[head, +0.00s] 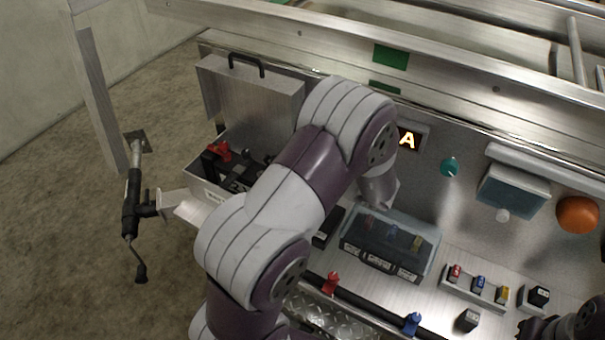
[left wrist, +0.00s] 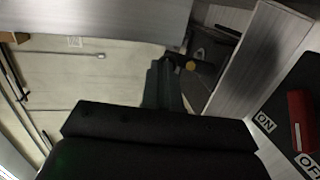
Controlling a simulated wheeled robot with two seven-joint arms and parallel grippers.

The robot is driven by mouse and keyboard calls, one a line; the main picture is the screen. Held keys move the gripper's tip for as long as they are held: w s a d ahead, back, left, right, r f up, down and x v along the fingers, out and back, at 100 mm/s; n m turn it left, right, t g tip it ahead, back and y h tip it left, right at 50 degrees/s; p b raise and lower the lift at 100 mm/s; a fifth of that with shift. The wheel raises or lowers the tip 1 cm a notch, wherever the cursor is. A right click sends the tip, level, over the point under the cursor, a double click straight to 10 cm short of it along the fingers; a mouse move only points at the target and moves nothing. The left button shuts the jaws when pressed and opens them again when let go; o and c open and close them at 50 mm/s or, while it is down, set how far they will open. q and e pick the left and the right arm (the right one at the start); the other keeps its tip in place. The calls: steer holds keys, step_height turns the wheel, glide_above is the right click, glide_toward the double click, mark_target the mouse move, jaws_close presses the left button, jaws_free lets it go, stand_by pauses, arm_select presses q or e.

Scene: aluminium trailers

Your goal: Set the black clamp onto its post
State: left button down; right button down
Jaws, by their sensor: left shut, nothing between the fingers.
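I cannot single out the black clamp or its post with certainty. Black parts (head: 238,180) lie in the open metal case (head: 253,98), beside a red piece (head: 220,152). A small black block (head: 538,296) stands at the right end of a row of coloured pieces. My left arm crosses the middle of the head view, and its gripper is hidden there. In the left wrist view my left gripper (left wrist: 165,88) is shut and empty. My right gripper (head: 530,327) is at the lower right edge, dark and partly cut off; its jaws are unclear.
A clear-lidded box (head: 432,235) stands on the metal bench. Red (head: 330,282) and blue (head: 412,323) pieces sit along a black bar. A black tool (head: 131,205) is at the left. In the left wrist view a red switch (left wrist: 301,120) sits between ON and OFF labels.

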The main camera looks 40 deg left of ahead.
arm_select(q)
steer(key=shift+d, duration=0.1)
stand_by(0.4)
steer(key=v, duration=1.2)
steer(key=shift+d, duration=0.25)
